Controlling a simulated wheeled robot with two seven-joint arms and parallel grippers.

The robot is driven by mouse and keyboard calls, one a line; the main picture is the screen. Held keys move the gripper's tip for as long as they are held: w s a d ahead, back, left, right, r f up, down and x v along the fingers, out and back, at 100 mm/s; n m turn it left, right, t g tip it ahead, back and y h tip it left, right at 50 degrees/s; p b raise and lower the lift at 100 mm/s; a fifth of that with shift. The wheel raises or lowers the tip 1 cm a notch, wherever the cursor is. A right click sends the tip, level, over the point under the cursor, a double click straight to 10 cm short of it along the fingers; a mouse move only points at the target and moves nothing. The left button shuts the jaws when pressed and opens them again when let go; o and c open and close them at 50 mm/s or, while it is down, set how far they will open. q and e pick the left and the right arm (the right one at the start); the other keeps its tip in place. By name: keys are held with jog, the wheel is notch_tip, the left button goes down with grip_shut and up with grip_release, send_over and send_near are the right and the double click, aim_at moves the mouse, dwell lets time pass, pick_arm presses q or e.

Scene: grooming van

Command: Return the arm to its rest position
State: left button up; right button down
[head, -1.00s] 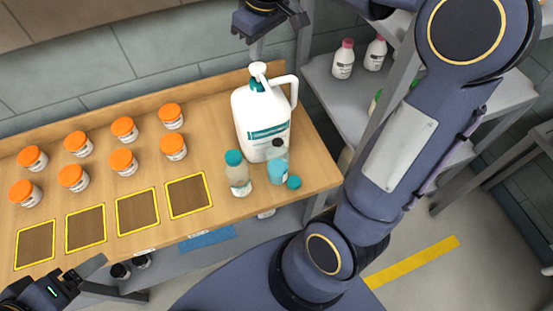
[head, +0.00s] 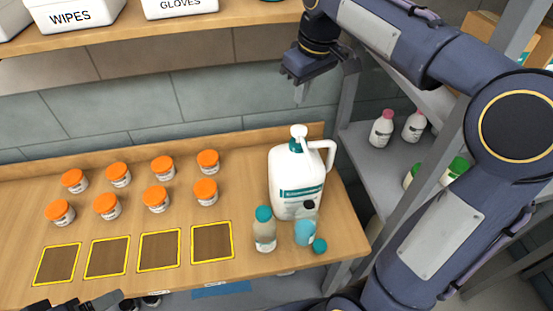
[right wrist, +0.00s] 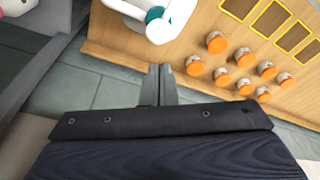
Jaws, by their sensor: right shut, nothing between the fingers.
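My right arm (head: 425,230) rises at the right of the head view and bends over to the left. Its right gripper (head: 299,99) hangs above the back edge of the bench, over the pump of the white jug. It is shut and empty, apart from the jug. In the right wrist view the two fingers (right wrist: 158,72) lie together with nothing between them. My left gripper (head: 75,304) shows only in part at the bottom left edge of the head view; its fingertips are cut off.
A shelf with bins (head: 72,12) is above. A grey rack with bottles (head: 382,128) stands right, near my right arm.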

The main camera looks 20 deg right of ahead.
jog(key=s+a+f+m+t+y+b, duration=0.1)
jog(key=s+a+f+m+b, duration=0.1)
jog(key=s+f, duration=0.6)
jog(key=s+a+f+m+t+y+b, duration=0.2)
jog(key=s+a+f, duration=0.3)
jog(key=s+f, duration=0.4)
jog(key=s+m, duration=0.1)
jog(key=s, duration=0.4)
jog(key=shift+a+f+b, duration=0.2)
jog(key=shift+f+b, duration=0.1)
